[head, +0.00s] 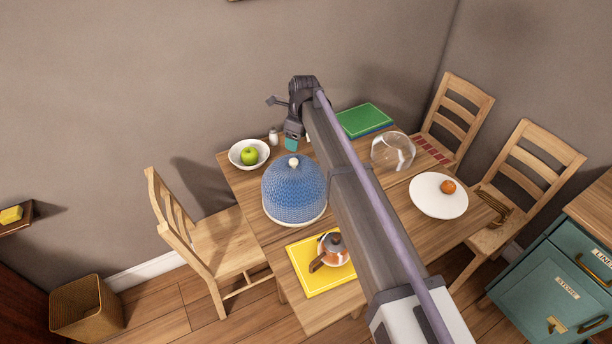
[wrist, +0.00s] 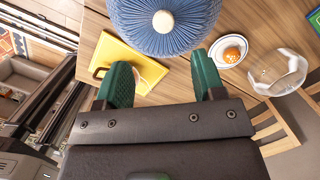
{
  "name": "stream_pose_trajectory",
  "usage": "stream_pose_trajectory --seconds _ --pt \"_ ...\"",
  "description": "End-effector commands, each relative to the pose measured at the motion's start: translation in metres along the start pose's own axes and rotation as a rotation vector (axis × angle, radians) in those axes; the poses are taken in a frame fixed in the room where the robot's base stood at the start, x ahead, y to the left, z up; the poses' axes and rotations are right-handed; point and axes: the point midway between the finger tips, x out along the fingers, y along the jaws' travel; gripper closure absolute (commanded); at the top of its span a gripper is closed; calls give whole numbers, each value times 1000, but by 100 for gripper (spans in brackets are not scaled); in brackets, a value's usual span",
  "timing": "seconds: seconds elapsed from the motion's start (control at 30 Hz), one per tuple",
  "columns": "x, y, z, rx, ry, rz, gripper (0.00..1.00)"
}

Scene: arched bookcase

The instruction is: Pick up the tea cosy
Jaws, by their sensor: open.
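The tea cosy is a blue knitted dome with a white knob on top. In the head view the tea cosy (head: 294,195) stands upright on the wooden table. In the wrist view the tea cosy (wrist: 140,22) fills the top middle, just past the fingertips, with its knob in sight. My gripper (wrist: 163,75) has its two green fingers wide apart with nothing between them. In the head view my gripper (head: 291,143) hangs at the wall side of the tea cosy, apart from it in the picture. My arm covers part of the table.
Chairs flank the table.

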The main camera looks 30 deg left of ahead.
Motion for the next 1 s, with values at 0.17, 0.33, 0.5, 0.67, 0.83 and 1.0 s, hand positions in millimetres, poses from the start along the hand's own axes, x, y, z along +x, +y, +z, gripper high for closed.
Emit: stream_pose_trajectory --seconds 0.17,0.33,0.5,0.67,0.83,1.0 --pt "32 -1 -3 0 1 -1 37" --pt "60 -1 -2 -2 1 -1 37" --pt "60 -1 -2 -2 1 -1 37" --pt "90 0 0 -2 1 -1 37" --pt "112 0 0 -1 1 -1 37" --pt "107 0 1 -1 1 -1 37"
